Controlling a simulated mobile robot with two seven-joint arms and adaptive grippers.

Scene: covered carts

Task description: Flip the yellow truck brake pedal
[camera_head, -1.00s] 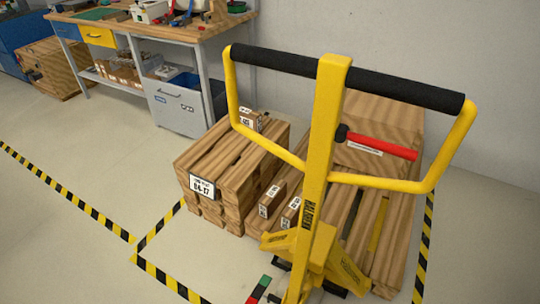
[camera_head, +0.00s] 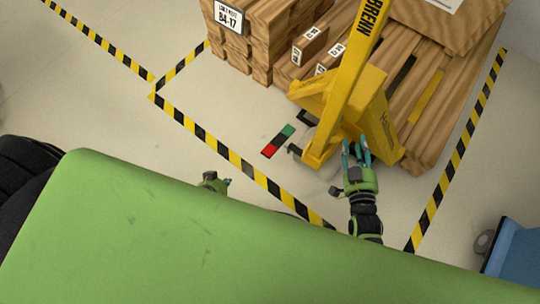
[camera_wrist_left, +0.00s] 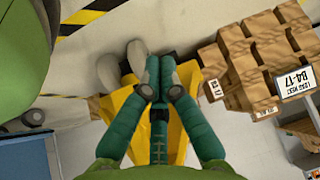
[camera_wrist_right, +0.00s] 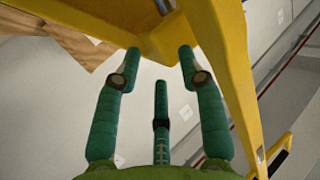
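The yellow pallet truck (camera_head: 345,110) stands at the front of a loaded pallet. A red, black and green piece that looks like its pedal (camera_head: 278,141) sits low at the left of the truck's base. I cannot tell which way it is flipped. My left gripper (camera_head: 222,184) shows partly past my green body, left of and nearer than that piece, apart from it. Its fingers are together and appear empty in the left wrist view (camera_wrist_left: 158,65). My right gripper (camera_head: 357,150) is at the truck's near right side. Its fingers are spread in the right wrist view (camera_wrist_right: 158,55), beneath a yellow truck part.
Wooden crates and planks (camera_head: 430,85) lie behind the truck. Black-and-yellow floor tape (camera_head: 230,155) crosses in front. A blue wheeled cart (camera_head: 515,250) stands at the lower right.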

